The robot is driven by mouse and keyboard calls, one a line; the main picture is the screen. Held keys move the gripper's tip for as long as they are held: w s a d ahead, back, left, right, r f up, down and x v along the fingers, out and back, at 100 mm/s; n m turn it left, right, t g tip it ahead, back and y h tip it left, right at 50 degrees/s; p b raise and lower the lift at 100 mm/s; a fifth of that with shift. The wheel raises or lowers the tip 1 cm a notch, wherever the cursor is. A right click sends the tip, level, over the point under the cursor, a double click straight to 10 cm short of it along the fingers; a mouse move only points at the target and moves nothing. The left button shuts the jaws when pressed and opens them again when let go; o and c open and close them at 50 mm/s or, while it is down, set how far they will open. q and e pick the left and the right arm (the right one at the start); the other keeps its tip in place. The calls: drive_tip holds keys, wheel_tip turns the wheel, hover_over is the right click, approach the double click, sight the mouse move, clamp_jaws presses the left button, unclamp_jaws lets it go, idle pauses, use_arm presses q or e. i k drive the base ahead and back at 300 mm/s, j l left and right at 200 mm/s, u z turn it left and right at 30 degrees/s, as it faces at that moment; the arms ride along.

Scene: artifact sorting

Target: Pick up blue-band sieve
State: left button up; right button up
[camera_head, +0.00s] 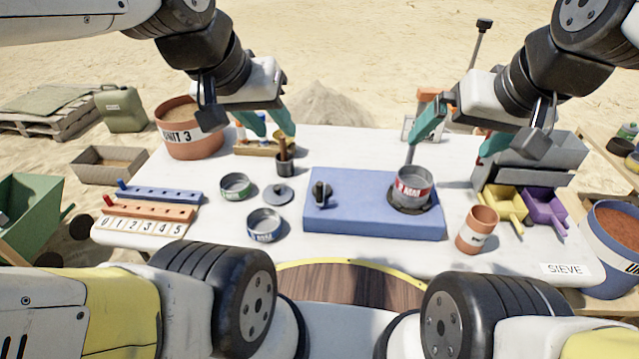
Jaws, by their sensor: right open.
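The blue-band sieve (265,225) is a small round metal pan with a blue band, on the white table left of the blue device. A green-band sieve (236,186) sits behind it, and a red-band sieve (412,186) stands on the blue device (340,228). My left gripper (270,127) has its teal fingers apart, above the table's back left, behind the blue-band sieve; a brown handle overlaps its right finger from this angle. My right gripper (457,143) is open, behind and right of the red-band sieve. Neither gripper is at the blue-band sieve.
A metal lid (278,194) lies close behind the blue-band sieve. A small cup (285,167) with a brown-handled tool stands behind. Colored peg racks (150,212) lie left, a terracotta cup (477,232) right. The table front of the blue-band sieve is fairly clear.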

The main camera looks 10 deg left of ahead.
sight(262, 225)
drive_tip(key=k+u, duration=0.1)
drive_tip(key=u, duration=0.3)
drive_tip(key=k+j+u, duration=0.1)
drive_tip(key=u, duration=0.3)
drive_tip(key=k+j+u, duration=0.1)
drive_tip(key=u, duration=0.3)
drive_tip(key=i+j, duration=0.05)
drive_tip(key=j, duration=0.05)
